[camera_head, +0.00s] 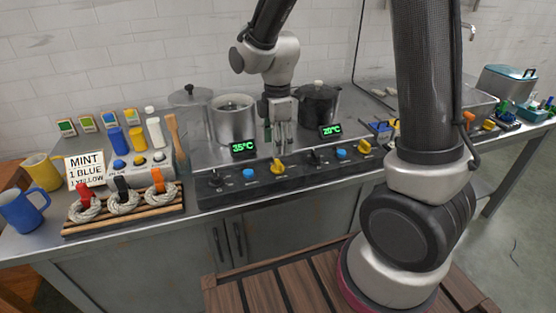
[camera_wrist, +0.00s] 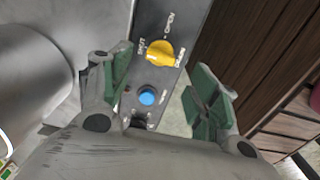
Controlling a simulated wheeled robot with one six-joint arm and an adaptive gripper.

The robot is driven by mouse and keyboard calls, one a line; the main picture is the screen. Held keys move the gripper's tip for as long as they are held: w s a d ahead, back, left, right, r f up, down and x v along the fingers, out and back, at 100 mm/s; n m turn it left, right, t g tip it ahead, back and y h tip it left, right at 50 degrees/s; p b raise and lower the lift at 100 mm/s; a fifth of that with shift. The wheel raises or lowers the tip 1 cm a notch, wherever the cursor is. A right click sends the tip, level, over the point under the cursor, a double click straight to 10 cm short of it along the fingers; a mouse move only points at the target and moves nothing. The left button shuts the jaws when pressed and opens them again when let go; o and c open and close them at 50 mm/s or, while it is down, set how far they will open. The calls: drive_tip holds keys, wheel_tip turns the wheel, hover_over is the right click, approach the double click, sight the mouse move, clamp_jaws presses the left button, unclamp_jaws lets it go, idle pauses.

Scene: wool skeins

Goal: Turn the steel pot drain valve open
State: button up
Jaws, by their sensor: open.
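The steel pot (camera_head: 233,120) stands on the counter behind the control panel, left of my gripper. The yellow drain valve knob (camera_head: 278,166) is on the panel front, right of a blue button (camera_head: 248,174). In the wrist view the yellow knob (camera_wrist: 160,53) has SHUT, OPEN and DRAIN lettering around it. Its exact setting is hard to read. My gripper (camera_head: 282,142) points down above the counter, behind the panel's edge. In the wrist view my gripper (camera_wrist: 164,78) is open and empty, its green pads apart, with the knob beyond and between them, untouched.
A black pot (camera_head: 318,106) stands right of my gripper, with a second yellow knob (camera_head: 364,146) further along the panel. Displays (camera_head: 243,148) sit on the panel's back edge. Wool skeins on a wooden rack (camera_head: 125,224) and a blue mug (camera_head: 22,210) are at left.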

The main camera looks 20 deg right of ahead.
sight(278, 161)
wheel_tip(278, 161, down, 6)
idle(0.4)
drive_tip(key=c, duration=1)
